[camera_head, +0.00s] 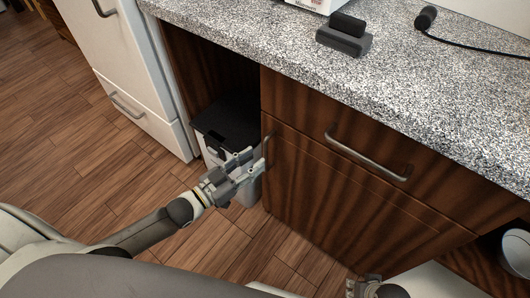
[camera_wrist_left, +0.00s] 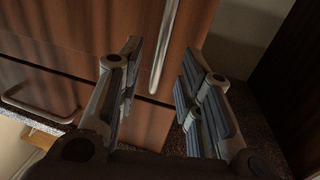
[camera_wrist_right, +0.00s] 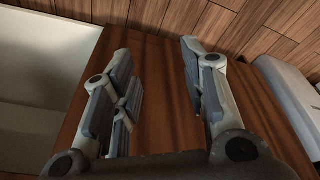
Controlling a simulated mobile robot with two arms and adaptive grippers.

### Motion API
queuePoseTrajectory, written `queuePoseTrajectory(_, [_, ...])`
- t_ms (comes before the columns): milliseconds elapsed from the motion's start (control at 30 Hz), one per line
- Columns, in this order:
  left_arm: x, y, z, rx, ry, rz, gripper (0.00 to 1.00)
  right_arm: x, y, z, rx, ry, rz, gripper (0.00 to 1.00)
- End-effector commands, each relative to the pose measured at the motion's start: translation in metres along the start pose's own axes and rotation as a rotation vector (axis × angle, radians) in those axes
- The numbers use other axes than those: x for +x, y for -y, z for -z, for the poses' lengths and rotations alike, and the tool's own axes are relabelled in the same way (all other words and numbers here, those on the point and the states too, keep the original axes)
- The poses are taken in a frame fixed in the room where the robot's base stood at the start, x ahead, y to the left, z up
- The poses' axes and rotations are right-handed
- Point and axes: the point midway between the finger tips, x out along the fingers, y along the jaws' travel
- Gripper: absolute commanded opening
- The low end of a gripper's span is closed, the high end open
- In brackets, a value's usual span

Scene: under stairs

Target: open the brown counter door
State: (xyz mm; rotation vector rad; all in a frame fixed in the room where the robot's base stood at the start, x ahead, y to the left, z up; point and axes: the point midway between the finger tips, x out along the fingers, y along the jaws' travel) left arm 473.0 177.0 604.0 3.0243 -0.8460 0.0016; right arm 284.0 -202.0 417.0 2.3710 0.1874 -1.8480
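The brown counter door (camera_head: 345,200) sits flush below the brown drawer and looks closed. Its upright metal handle (camera_head: 267,145) is near the door's left edge. My left gripper (camera_head: 252,162) is at that handle, coming from the left. In the left wrist view the handle (camera_wrist_left: 164,45) lies in line with the gap between my open left fingers (camera_wrist_left: 160,55); contact cannot be told. My right gripper (camera_head: 362,287) is low at the bottom edge of the head view, partly cut off. In the right wrist view its fingers (camera_wrist_right: 158,60) are open and empty before a brown panel.
A brown drawer with a metal handle (camera_head: 366,155) sits above the door. A speckled countertop (camera_head: 265,40) overhangs it. A grey bin (camera_head: 228,122) stands in the open bay to the left, beside a white cabinet (camera_head: 125,65). Wooden floor (camera_head: 80,180) is clear at left.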

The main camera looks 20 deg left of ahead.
Motion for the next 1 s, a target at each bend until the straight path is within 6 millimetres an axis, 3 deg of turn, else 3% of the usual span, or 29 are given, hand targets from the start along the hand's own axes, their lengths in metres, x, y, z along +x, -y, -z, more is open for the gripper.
queuePoseTrajectory(100, [0.021,0.0,0.0,0.0,-0.004,0.0,0.34,-0.008,-0.001,0.004,0.001,-0.007,-0.001,0.4])
queuePoseTrajectory(300, [0.045,0.0,-0.001,0.001,-0.001,0.001,0.34,-0.02,-0.001,0.007,0.002,-0.012,-0.002,0.4])
queuePoseTrajectory(733, [0.053,0.0,-0.001,0.001,0.002,0.001,0.34,-0.025,-0.001,0.008,0.003,-0.012,-0.002,0.4])
queuePoseTrajectory(1000, [0.053,0.0,-0.001,0.001,0.001,0.001,0.0,-0.025,-0.001,0.008,0.003,-0.012,-0.002,0.4])
